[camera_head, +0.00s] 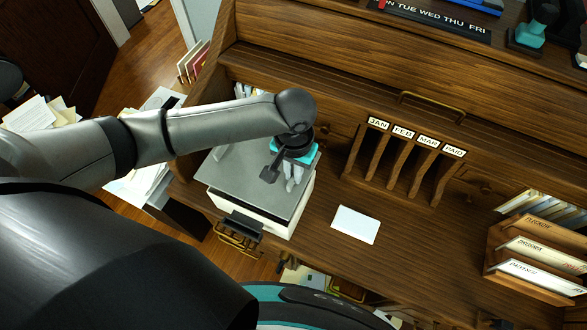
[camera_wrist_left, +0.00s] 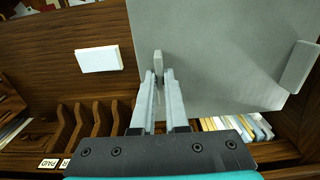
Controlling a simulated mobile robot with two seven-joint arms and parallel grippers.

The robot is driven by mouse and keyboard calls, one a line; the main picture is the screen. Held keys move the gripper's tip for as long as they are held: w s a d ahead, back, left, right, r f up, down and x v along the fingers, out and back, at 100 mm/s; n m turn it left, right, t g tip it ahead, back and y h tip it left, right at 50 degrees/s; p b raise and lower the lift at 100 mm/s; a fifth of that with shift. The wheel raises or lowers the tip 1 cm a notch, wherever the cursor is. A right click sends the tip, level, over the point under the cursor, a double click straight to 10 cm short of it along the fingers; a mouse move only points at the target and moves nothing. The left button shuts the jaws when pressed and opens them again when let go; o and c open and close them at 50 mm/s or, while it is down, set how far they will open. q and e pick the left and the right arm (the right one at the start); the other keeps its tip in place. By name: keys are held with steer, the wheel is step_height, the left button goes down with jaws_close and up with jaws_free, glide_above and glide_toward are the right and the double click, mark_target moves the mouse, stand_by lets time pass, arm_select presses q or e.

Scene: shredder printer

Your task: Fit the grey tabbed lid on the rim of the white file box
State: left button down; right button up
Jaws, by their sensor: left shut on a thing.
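The grey lid (camera_head: 255,180) is a flat plate lying over the white file box (camera_head: 291,222). The box's white wall shows below the lid at the front and right. Whether the lid is seated on the rim or slightly above it, I cannot tell. My left gripper (camera_head: 291,184) is at the lid's right side. In the left wrist view its fingers (camera_wrist_left: 160,92) are closed on a small grey upright tab (camera_wrist_left: 158,62) near the lid edge. A second tab (camera_wrist_left: 299,67) stands at the lid's other side in that view. My right gripper is not in view.
A white card (camera_head: 355,224) lies on the wooden desk right of the box. Labelled wooden slots (camera_head: 405,165) stand behind it. A file rack (camera_head: 530,255) is at the far right. A dark grey piece (camera_head: 243,223) is at the box's front. Desk between card and rack is clear.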

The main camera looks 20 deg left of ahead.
mark_target(294, 186)
arm_select(q)
steer(key=shift+r+p, duration=0.15)
steer(key=shift+p, duration=0.45)
step_height(294, 186, down, 5)
steer(key=shift+r+b, duration=0.1)
steer(key=shift+b, duration=1.1)
steer(key=shift+f, duration=0.6)
steer(key=shift+p, duration=0.3)
steer(key=shift+p, duration=0.45)
steer(key=shift+f, duration=0.25)
